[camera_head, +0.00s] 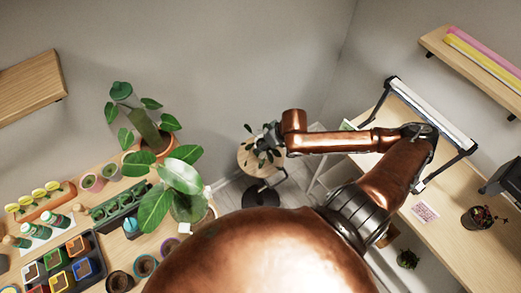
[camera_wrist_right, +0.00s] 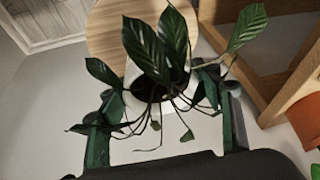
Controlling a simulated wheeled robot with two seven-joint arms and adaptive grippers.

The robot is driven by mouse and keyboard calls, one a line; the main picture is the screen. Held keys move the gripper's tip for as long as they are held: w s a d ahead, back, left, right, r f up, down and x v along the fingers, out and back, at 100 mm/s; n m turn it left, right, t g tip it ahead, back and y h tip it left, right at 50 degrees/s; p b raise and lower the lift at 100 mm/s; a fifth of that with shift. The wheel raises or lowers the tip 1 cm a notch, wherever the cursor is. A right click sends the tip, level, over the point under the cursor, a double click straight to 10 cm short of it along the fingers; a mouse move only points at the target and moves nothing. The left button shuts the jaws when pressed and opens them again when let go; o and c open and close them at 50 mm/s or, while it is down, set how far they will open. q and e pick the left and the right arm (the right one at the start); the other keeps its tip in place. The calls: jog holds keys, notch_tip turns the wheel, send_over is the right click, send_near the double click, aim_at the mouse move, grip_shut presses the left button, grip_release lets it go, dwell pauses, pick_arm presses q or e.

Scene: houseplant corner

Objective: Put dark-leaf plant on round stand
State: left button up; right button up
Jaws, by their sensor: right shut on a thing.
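The dark-leaf plant (camera_head: 264,152) has long dark green leaves; in the right wrist view it (camera_wrist_right: 160,48) stands in a white pot (camera_wrist_right: 134,103). My right gripper (camera_head: 270,133) is shut on the pot, with one finger on each side in the wrist view (camera_wrist_right: 167,118). The round stand (camera_head: 243,163) has a pale wooden top and a dark base. In the wrist view its top (camera_wrist_right: 108,28) shows just behind the plant. In the head view the plant overlaps the top. I cannot tell whether the pot touches it. My left gripper is out of view.
A plant bench with a large broad-leaf plant (camera_head: 178,187), a tall plant (camera_head: 145,125) and several small pots is at left. A wooden desk (camera_head: 450,225) with a lamp (camera_head: 430,112) is at right. Wooden furniture (camera_wrist_right: 290,85) stands close to the right in the wrist view.

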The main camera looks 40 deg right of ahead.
jog(key=w+f, duration=0.2)
jog(key=w+f+b, duration=0.1)
jog(key=f, duration=0.1)
jog(key=shift+d+f, duration=0.1)
jog(key=shift+d, duration=0.25)
jog(key=f, duration=0.2)
jog(key=f+b, duration=0.1)
jog(key=shift+w+f, duration=0.25)
jog(key=shift+f, duration=0.1)
jog(key=shift+r, duration=0.1)
jog(key=o, duration=1.5)
jog(key=shift+c, duration=0.2)
jog(key=shift+d, duration=0.1)
jog(key=p+v, duration=0.3)
jog(key=v, duration=0.9)
jog(key=shift+s, duration=0.1)
